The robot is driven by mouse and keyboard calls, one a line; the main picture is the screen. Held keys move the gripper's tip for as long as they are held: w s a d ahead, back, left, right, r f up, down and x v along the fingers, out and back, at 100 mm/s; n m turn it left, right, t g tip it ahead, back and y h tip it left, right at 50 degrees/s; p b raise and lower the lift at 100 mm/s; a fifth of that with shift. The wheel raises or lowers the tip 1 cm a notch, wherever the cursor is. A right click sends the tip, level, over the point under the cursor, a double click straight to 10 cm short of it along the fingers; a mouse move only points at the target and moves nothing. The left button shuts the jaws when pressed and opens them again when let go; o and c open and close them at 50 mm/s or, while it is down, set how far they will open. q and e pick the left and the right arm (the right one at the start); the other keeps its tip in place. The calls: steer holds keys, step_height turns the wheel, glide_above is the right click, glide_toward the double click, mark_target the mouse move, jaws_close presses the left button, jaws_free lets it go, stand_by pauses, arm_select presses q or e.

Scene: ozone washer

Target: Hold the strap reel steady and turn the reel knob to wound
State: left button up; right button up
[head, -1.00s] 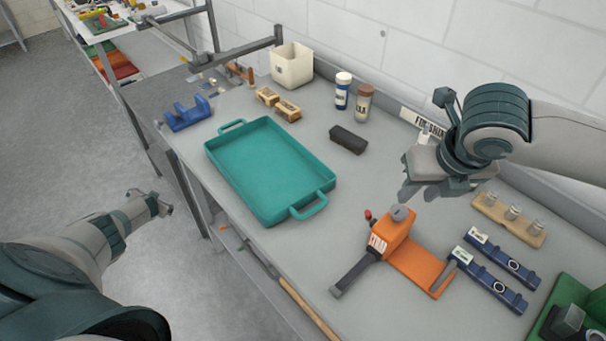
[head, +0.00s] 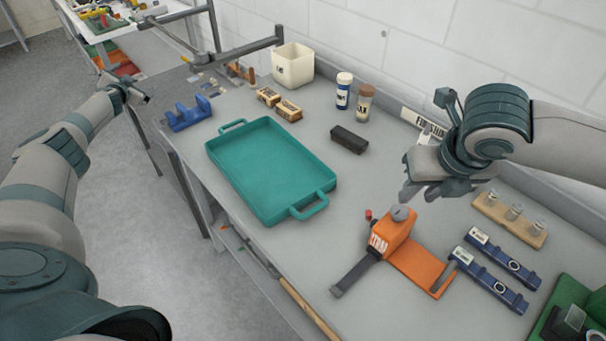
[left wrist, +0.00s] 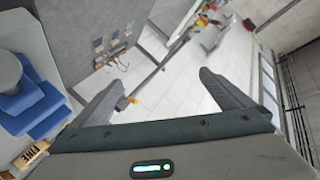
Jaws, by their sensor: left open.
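The strap reel (head: 392,232) is an orange block on the grey bench, with a dark strap or handle toward the front left and an orange plate to its right. My left gripper (head: 137,92) is beyond the bench's left side, far from the reel. In the left wrist view its fingers (left wrist: 165,95) are spread with nothing between them.
A teal tray (head: 212,160) lies left of the reel. A black block (head: 348,139), two bottles (head: 343,92) and a white bin (head: 292,68) stand behind. Blue bars (head: 492,278) and a wooden peg block (head: 510,220) lie to the right. A blue holder (head: 188,115) sits at the far left.

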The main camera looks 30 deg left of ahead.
arm_select(q)
steer(key=w+d+m+t+h, duration=0.1)
steer(key=w+d+m+h, duration=0.4)
steer(key=d, duration=0.4)
steer(key=w+d+m+t+h, duration=0.2)
steer(key=w+d+m, duration=0.4)
steer(key=d, duration=0.3)
steer(key=w+d+f+m+g+h, duration=0.15)
steer(key=d+m+h, duration=0.45)
steer(key=d, duration=0.6)
steer(key=w+d+f+m+g+h, duration=0.1)
steer(key=w+d+m+h, duration=0.15)
steer(key=d+m, duration=0.8)
steer(key=s+d+m+g+h, duration=0.2)
steer(key=s+d+m+g, duration=0.15)
steer(key=d, duration=0.45)
steer(key=s+d+f+m+g+h, duration=0.1)
steer(key=s+d+m+g+h, duration=0.15)
steer(key=d+m, duration=0.45)
steer(key=s+d+m+g+h, duration=0.2)
steer(key=d+m, duration=0.1)
steer(key=d, duration=0.7)
steer(key=s+d+m+g, duration=0.9)
steer(key=s+d+m, duration=0.4)
steer(key=m, duration=0.3)
steer(key=shift+s+d+f, duration=0.2)
steer(key=shift+s+f, duration=0.25)
steer(key=shift+d+g, duration=0.1)
steer(key=shift+g, duration=0.15)
